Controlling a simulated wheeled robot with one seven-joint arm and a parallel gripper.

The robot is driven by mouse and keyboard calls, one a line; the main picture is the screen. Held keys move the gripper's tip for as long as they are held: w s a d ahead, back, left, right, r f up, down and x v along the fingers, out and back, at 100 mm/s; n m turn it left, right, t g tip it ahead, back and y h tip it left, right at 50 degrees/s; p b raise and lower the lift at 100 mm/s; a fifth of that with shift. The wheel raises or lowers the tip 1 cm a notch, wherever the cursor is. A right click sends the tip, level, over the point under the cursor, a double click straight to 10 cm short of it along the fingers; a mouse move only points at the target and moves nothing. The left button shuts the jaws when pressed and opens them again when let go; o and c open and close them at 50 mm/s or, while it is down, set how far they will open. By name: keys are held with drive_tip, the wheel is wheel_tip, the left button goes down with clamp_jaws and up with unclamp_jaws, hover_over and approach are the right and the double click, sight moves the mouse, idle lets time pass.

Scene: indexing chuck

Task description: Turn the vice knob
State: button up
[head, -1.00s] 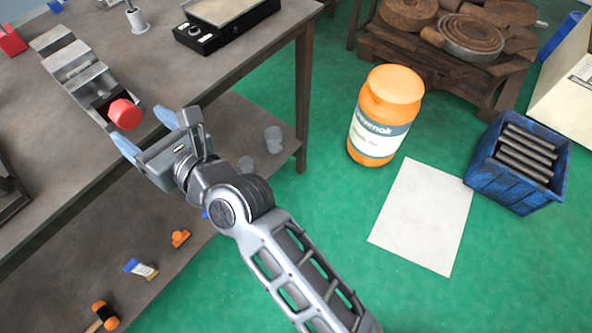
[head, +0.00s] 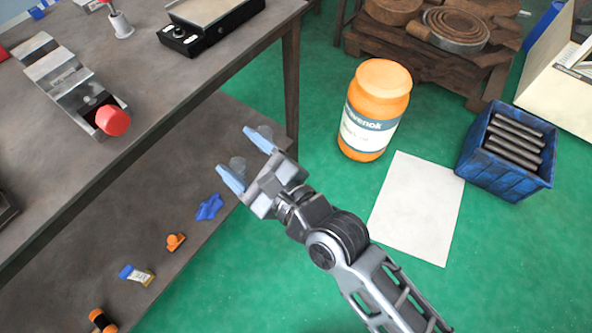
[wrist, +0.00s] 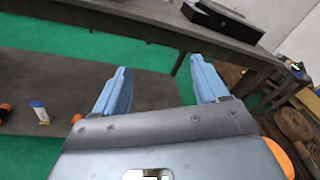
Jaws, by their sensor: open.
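The red vice knob (head: 112,120) is a round cylinder at the near end of the grey metal vice (head: 65,80) on the workbench, close to the bench's edge. My gripper (head: 247,155) is open and empty, with two blue fingers. It is off the bench edge, to the right of and lower in the picture than the knob, and well apart from it. In the wrist view my gripper (wrist: 160,88) shows its spread fingers with nothing between them. The knob is not seen in the wrist view.
The workbench (head: 160,85) has a lower shelf (head: 150,210) with small blue and orange items. A black device (head: 210,25) sits on the bench top. An orange jar (head: 372,115) and a blue crate (head: 505,155) stand on the green floor. Open floor lies beside the bench.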

drive_tip(key=s+d+f+n+h, duration=0.1)
drive_tip(key=s+d+f+n, duration=0.1)
drive_tip(key=d, duration=0.6)
drive_tip(key=shift+s+d+f+n+t+h, duration=0.15)
drive_tip(key=shift+s+d+n+t+h, duration=0.2)
drive_tip(key=shift+n, duration=0.45)
drive_tip(key=shift+a, duration=0.1)
